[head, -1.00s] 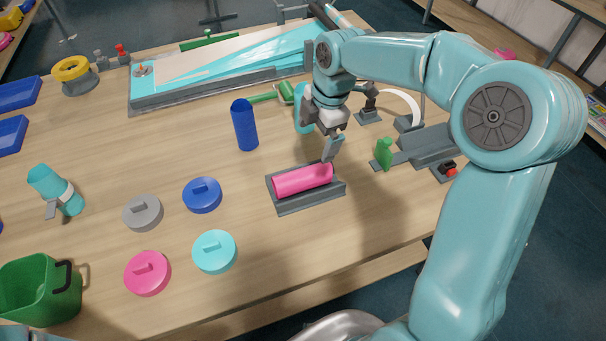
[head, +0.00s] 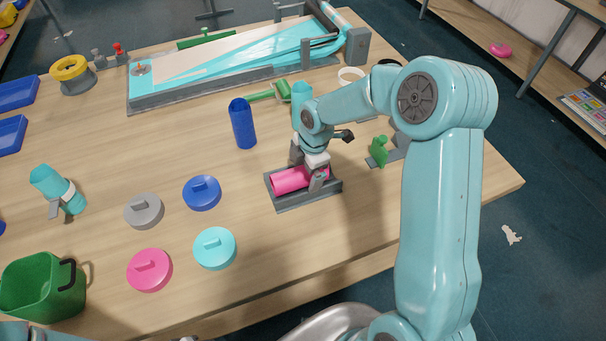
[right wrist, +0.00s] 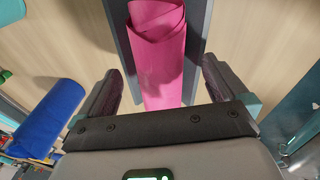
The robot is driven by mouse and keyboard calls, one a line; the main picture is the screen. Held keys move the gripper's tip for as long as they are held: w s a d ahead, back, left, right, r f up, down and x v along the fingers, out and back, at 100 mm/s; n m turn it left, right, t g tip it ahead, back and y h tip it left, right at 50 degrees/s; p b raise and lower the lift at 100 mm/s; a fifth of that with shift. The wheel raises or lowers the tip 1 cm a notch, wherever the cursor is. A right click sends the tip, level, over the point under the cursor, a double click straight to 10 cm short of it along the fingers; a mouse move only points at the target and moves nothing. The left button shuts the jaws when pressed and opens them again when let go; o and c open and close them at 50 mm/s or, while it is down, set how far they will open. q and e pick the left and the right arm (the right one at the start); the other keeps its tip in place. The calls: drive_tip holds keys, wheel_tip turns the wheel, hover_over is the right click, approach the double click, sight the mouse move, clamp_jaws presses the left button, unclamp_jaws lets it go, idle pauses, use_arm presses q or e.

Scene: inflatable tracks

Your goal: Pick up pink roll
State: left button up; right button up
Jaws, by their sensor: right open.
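The pink roll (head: 289,181) lies on its side in a grey tray (head: 296,204) on the wooden table. My right gripper (head: 307,176) is open just above the roll, with its fingers on either side of it in the head view. In the right wrist view the roll (right wrist: 160,55) runs between the two open fingers (right wrist: 160,92), not gripped. Part of the roll is hidden by the gripper in the head view.
A blue cylinder (head: 242,124) stands behind the tray. Round lids in grey (head: 143,210), blue (head: 202,193), cyan (head: 214,249) and pink (head: 149,270) lie to the left. A green bin (head: 40,288) stands at the front left. A long cyan-and-white track (head: 225,75) lies behind.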

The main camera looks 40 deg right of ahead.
drive_tip(key=shift+a+r, duration=0.1)
drive_tip(key=shift+s, duration=0.1)
drive_tip(key=c, duration=1.3)
drive_tip(key=shift+c, duration=0.2)
